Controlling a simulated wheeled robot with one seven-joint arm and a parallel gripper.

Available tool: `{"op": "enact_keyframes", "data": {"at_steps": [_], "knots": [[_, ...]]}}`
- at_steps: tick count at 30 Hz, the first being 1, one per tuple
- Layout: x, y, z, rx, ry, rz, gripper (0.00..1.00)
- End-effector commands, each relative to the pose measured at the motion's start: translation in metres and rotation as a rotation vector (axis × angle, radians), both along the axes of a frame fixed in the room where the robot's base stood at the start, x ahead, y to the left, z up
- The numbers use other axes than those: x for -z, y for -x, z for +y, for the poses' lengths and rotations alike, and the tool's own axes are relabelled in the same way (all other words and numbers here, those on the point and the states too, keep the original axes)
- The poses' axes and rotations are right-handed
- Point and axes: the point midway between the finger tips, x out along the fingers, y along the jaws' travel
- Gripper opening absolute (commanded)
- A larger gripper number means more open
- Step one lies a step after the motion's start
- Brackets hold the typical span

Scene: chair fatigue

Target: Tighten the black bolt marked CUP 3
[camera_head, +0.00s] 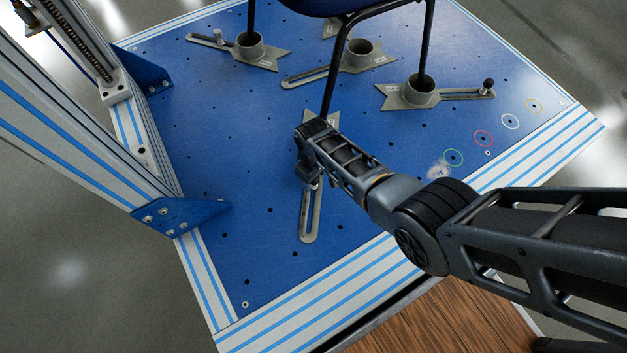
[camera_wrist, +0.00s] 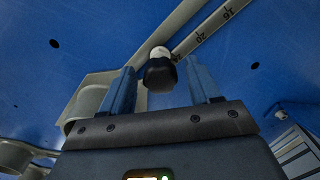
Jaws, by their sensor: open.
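My gripper (camera_head: 310,180) is low over the slotted arm of the front holder (camera_head: 307,222) in the head view. In the wrist view my gripper (camera_wrist: 162,88) is open, with one finger on each side of a black bolt (camera_wrist: 160,73). The bolt stands by the slotted arm with its number scale (camera_wrist: 203,38); a pale part shows beyond its black head. I cannot tell whether the fingers touch it. The front holder's cup is mostly hidden behind my arm in the head view. No CUP 3 mark is legible.
Another black bolt (camera_head: 488,84) stands on the right holder (camera_head: 405,95). The back left holder (camera_head: 245,50) has a pale bolt (camera_head: 218,35). Chair legs (camera_head: 424,45) stand in the cups. A frame post (camera_head: 80,120) rises at left. The front blue plate (camera_head: 255,230) is clear.

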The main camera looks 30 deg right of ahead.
Motion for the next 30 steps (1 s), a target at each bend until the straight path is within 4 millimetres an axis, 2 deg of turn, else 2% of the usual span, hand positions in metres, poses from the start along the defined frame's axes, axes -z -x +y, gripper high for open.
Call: {"op": "enact_keyframes", "data": {"at_steps": [6, 17, 25, 30], "knots": [[-0.0002, -0.0002, 0.0001, -0.202, 0.0, 0.0, 0.62], [-0.0001, 0.0, 0.0002, -0.244, 0.0, 0.0, 0.62], [-0.0002, 0.0, 0.0002, -0.514, 0.0, 0.0, 0.62], [-0.0001, 0.0001, 0.0005, -0.576, 0.0, 0.0, 0.62]]}}
